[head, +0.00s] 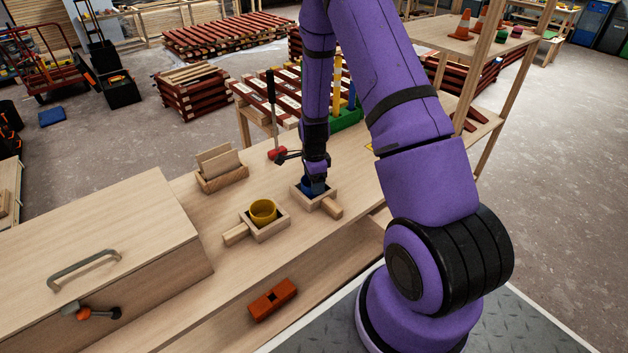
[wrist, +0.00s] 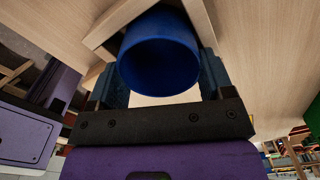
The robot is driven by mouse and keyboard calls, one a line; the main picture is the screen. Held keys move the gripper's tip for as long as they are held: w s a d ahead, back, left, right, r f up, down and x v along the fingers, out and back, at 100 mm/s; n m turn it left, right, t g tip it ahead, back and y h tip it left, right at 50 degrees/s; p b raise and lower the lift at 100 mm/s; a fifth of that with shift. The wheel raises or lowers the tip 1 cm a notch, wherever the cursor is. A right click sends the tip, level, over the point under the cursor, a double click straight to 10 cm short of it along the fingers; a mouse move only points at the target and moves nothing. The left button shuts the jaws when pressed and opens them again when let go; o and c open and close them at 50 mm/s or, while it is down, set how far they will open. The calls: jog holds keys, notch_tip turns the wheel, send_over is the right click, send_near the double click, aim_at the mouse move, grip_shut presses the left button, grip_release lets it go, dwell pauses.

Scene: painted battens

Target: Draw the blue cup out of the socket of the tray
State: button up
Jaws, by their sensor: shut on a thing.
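The blue cup (wrist: 158,55) is between the fingers of my gripper (wrist: 160,85), which is shut on it, in the wrist view. In the head view the cup (head: 312,186) is mostly hidden by my gripper (head: 314,178). The cup is at the wooden tray (head: 327,203), a square socket with a short handle on the workbench. The tray's rim (wrist: 200,22) also shows beside the cup in the wrist view. How deep the cup sits in the socket I cannot tell.
A second wooden tray (head: 270,234) holds a yellow cup (head: 263,211) to the left. A wooden holder (head: 222,180) with upright boards stands behind it. A red-headed mallet (head: 276,153) and a green bin (head: 346,119) are farther back. A wooden box (head: 130,220) fills the left.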

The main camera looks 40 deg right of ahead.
jog(key=shift+r, duration=2.4)
jog(key=shift+r, duration=0.15)
jog(key=shift+r, duration=1.4)
jog(key=shift+a, duration=0.1)
